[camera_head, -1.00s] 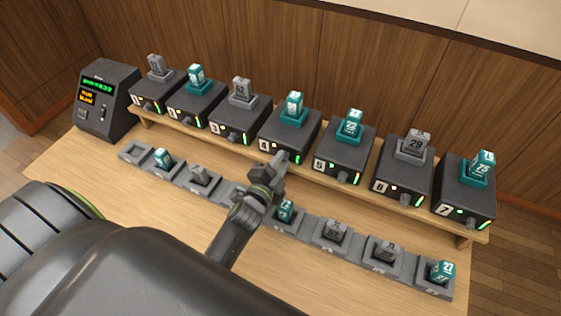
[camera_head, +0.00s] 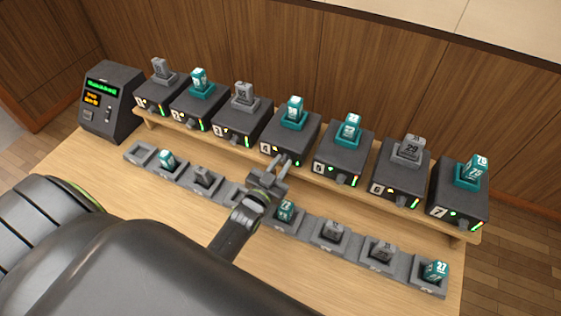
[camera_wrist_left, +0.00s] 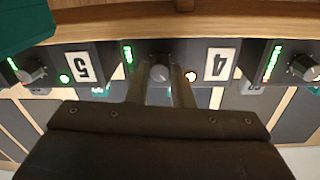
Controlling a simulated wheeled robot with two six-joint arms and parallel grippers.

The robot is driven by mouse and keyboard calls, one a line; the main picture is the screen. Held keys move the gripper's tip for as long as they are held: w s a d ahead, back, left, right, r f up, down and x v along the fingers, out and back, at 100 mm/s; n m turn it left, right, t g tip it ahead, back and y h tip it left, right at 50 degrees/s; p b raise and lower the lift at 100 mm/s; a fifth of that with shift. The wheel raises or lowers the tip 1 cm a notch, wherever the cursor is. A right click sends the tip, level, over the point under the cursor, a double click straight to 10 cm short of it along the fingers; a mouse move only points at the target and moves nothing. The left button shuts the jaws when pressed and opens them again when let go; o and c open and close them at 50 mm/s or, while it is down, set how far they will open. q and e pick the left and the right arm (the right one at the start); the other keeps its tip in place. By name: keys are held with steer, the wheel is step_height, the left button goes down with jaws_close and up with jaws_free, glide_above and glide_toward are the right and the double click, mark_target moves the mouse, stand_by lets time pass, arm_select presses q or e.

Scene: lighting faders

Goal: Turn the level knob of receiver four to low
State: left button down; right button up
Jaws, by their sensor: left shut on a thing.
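Receiver four (camera_head: 291,134) is a black box with a number 4 plate and a teal pack on top, mid-row on the shelf. In the left wrist view its grey level knob (camera_wrist_left: 160,74) sits between the 4 plate (camera_wrist_left: 219,64) and a green-lit level strip (camera_wrist_left: 128,54). An amber lamp glows beside it. My left gripper (camera_head: 285,163) reaches the front of receiver four. Its two fingers (camera_wrist_left: 161,84) stand on either side of the knob, shut on it. In the head view the fingers largely hide the knob. My right gripper is not in view.
Receiver five (camera_head: 342,152) stands right of receiver four and receiver three (camera_head: 241,123) left. A row of grey trays (camera_head: 328,243) with teal and grey packs lies in front, partly under my left arm. A console (camera_head: 109,102) stands at the far left.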

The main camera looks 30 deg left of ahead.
arm_select(q)
steer(key=n+p, duration=0.1)
steer(key=n, duration=0.1)
steer(key=shift+r+n, duration=0.1)
steer(key=shift+n, duration=0.3)
steer(key=n, duration=0.2)
steer(key=shift+n+p, duration=0.3)
steer(key=shift+n, duration=0.1)
steer(key=n, duration=0.5)
steer(key=shift+n, duration=0.3)
steer(key=n, duration=0.4)
steer(key=shift+f+n+t+y, duration=0.25)
steer(key=shift+n+t+y, duration=0.05)
steer(key=shift+n, duration=2)
steer(key=c, duration=1.3)
jaws_free()
